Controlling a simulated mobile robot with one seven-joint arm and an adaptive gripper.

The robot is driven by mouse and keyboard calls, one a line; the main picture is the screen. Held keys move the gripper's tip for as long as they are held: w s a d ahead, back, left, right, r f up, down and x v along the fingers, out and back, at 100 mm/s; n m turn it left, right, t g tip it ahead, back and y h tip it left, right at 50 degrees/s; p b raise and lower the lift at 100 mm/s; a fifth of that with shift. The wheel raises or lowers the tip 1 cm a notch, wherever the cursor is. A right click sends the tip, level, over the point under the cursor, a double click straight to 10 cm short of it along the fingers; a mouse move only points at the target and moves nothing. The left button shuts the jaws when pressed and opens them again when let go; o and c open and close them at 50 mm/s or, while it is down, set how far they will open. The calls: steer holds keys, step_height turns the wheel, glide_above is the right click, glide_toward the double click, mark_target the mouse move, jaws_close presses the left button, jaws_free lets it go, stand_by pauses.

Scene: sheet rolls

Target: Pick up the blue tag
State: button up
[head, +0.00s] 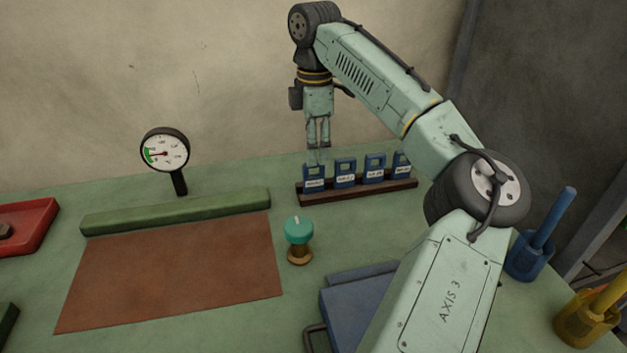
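Several blue tags with white labels and a square hole near the top stand upright in a row in a dark brown rack (360,192). The leftmost blue tag (314,184) is under my gripper; the others are a second tag (345,179), a third tag (374,174) and a right-end tag (400,171), partly hidden by my arm. My gripper (318,158) points straight down at the top of the leftmost tag.
A teal knob (299,231) stands in front of the rack. A dial gauge (165,151), green bar (178,211) and brown mat (180,275) lie left. A red tray (28,222) is far left. A blue case (345,302) and blue holder (528,258) are near my arm.

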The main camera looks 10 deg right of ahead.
mark_target(314, 179)
step_height(314, 179, down, 5)
steer(key=shift+a+r+p, duration=0.1)
steer(key=shift+p, duration=0.35)
steer(key=shift+c, duration=0.4)
jaws_close()
